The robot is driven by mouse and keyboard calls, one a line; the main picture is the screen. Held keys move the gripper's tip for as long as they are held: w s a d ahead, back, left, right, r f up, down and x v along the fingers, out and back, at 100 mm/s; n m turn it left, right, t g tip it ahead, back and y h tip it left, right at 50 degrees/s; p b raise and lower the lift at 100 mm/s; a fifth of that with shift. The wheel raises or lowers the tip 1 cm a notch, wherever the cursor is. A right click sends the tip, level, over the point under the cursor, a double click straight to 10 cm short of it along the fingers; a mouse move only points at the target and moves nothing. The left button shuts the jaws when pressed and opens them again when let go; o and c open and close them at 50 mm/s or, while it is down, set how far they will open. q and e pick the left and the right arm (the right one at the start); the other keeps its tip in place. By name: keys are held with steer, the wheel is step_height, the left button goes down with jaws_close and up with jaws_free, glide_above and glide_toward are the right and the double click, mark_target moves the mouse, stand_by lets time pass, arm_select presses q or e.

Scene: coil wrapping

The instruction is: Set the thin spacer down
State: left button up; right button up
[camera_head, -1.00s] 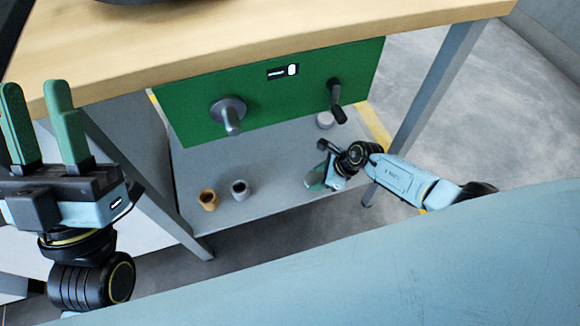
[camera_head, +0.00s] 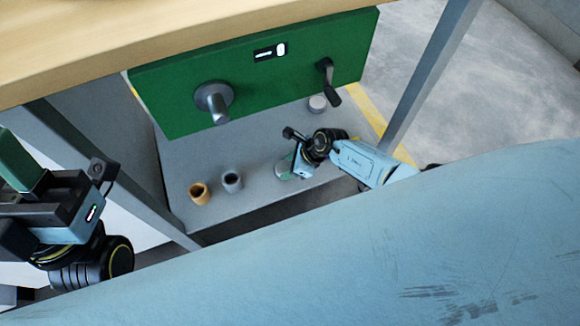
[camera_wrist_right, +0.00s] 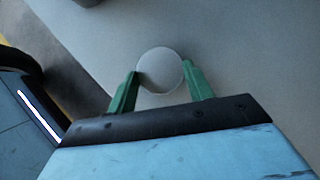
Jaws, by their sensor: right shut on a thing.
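A pale grey round piece, which looks like the spacer (camera_wrist_right: 160,72), sits between the green fingers of my right gripper (camera_wrist_right: 160,82) in the right wrist view. The fingers are shut on its sides. In the head view my right gripper (camera_head: 287,167) is low over the front right of the grey shelf (camera_head: 265,190), and the piece is mostly hidden there. I cannot tell whether it touches the shelf. My left gripper (camera_head: 17,160) is at the left edge, away from the shelf, with one green finger showing and the rest cut off.
A tan cup (camera_head: 200,193) and a grey cup (camera_head: 232,182) stand left on the shelf. A pale disc (camera_head: 317,103) lies behind my right gripper. A green panel (camera_head: 160,98) holds a grey spindle (camera_head: 214,101) and a black crank (camera_head: 327,80). The wooden tabletop (camera_head: 110,45) overhangs.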

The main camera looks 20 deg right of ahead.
stand_by(0.3)
steer(key=o, duration=1)
steer(key=shift+o, duration=0.2)
